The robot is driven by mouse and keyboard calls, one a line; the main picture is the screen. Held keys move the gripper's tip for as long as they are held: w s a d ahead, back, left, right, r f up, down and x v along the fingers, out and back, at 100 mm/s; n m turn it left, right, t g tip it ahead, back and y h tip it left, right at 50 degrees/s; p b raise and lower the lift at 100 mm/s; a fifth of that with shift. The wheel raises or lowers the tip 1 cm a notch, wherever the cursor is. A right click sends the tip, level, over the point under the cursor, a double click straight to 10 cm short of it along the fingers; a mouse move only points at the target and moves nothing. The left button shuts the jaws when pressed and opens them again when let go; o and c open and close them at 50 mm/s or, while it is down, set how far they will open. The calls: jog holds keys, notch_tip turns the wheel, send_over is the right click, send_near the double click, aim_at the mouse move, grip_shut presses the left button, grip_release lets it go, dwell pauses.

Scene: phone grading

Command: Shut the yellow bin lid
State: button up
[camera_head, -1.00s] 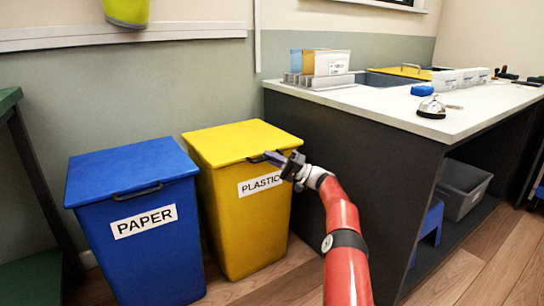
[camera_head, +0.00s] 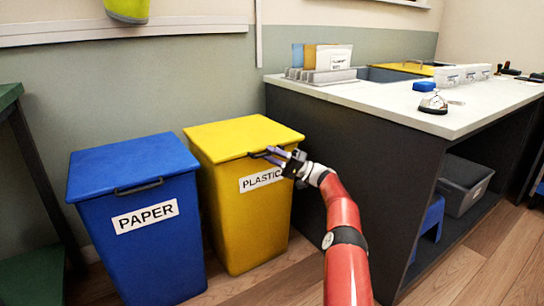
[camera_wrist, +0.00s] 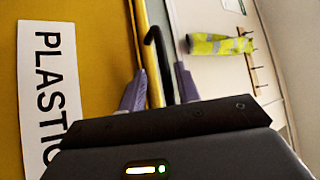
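The yellow bin (camera_head: 235,215), marked PLASTIC, stands beside the counter. Its yellow lid (camera_head: 240,134) lies flat over the top and looks closed. A dark handle (camera_head: 258,154) sits on the lid's front edge. My gripper (camera_head: 272,154) is at the right part of this handle, in front of the bin. In the wrist view, the two purple fingers (camera_wrist: 160,85) are apart, with the black handle (camera_wrist: 158,45) running between them. Neither finger clearly presses on the handle. The PLASTIC label (camera_wrist: 45,95) fills the left of the wrist view.
A blue PAPER bin (camera_head: 145,240) with its lid down stands left of the yellow bin. A green shelf unit (camera_head: 15,150) is at the far left.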

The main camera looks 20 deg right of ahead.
jog(key=v, duration=0.7)
jog(key=shift+s+d+f, duration=0.2)
